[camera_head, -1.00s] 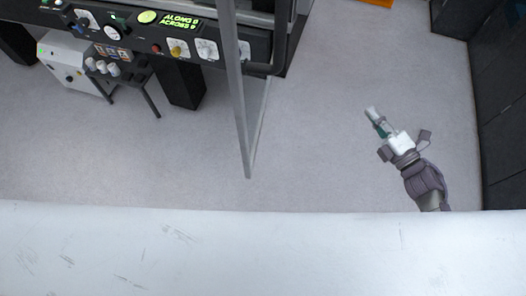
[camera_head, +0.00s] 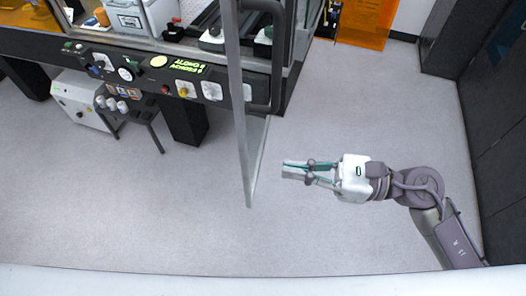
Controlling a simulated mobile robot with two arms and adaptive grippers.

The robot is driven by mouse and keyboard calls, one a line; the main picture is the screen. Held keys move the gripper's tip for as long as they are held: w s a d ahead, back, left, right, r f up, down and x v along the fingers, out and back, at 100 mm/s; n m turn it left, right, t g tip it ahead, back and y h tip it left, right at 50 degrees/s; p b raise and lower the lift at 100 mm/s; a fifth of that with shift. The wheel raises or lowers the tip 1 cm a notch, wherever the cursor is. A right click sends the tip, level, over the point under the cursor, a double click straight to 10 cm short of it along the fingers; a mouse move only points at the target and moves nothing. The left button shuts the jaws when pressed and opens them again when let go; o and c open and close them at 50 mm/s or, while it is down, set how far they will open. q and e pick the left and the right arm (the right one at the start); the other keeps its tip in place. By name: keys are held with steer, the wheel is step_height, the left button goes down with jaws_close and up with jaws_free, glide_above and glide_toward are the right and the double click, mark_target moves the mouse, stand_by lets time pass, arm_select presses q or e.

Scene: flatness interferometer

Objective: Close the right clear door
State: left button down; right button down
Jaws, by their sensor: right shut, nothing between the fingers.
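The right clear door (camera_head: 239,112) stands open, swung out from the front of the machine. I see it nearly edge-on as a grey frame with a clear pane. Its dark handle (camera_head: 278,58) is on the right side of the door. My right gripper (camera_head: 288,169) is shut and empty. It points left, to the right of the door's near lower end, with a small gap showing between them in the picture. My left gripper is out of view.
The interferometer's front panel (camera_head: 150,77) has knobs and a green display (camera_head: 188,67). A small stand with knobs (camera_head: 118,103) is in front at left. Dark cabinets (camera_head: 490,110) line the right side. An orange panel (camera_head: 364,22) is at the back. Grey floor (camera_head: 340,110) is open between.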

mark_target(248, 162)
steer(key=a+p, duration=0.1)
steer(key=a, duration=0.1)
steer(key=w+a+p, duration=0.1)
steer(key=a, duration=0.1)
steer(key=shift+a+r, duration=0.2)
steer(key=shift+a, duration=0.05)
steer(key=shift+a+f+p, duration=0.2)
steer(key=shift+a+p, duration=0.2)
steer(key=shift+a, duration=0.25)
steer(key=shift+w+f, duration=0.1)
steer(key=shift+w, duration=0.05)
